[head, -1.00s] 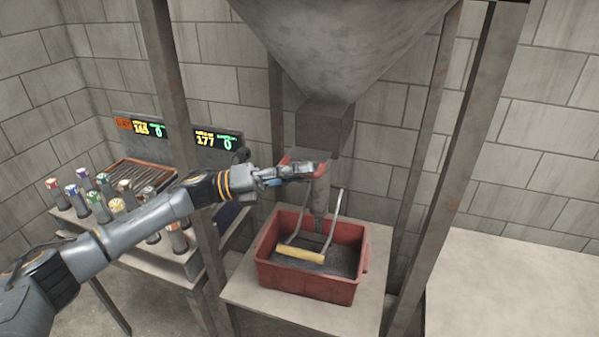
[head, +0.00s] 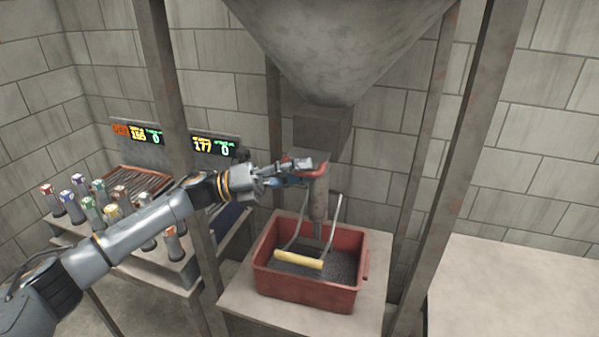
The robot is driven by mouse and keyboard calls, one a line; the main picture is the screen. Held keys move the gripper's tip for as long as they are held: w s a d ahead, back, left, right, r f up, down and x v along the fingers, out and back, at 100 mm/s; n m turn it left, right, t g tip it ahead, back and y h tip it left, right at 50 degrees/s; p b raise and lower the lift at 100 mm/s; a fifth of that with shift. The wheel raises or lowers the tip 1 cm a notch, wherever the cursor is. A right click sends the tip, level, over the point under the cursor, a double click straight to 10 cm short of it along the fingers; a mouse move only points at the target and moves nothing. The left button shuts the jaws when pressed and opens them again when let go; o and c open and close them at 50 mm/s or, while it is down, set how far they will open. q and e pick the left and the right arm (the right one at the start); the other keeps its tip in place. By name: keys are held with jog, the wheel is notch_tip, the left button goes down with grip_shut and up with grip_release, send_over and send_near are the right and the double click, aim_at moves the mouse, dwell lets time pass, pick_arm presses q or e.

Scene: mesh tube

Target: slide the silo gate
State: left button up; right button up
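The grey silo (head: 345,45) hangs at the top centre and narrows to a square outlet (head: 322,132). A red gate part (head: 318,169) shows just under the outlet. My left gripper (head: 305,168) reaches in from the left, with its fingertips at the red part. The fingers overlap it, so I cannot tell whether they grip it or only touch it. A grey-brown column (head: 318,203) runs down from below the gate toward the red crate (head: 305,288); whether it is a spout or falling material is unclear. My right gripper is out of view.
The crate holds dark grains and has a raised wire handle with a yellow grip (head: 299,260). It stands on a small table (head: 240,290) between the silo's metal legs. Several coloured-top containers and two number displays stand at the left. A bare table (head: 510,290) is at the right.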

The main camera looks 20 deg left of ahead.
pick_arm(q)
jog(key=shift+a, duration=0.1)
jog(key=shift+a+f, duration=0.1)
jog(key=shift+a, duration=0.15)
jog(key=v, duration=0.7)
jog(key=shift+s, duration=0.1)
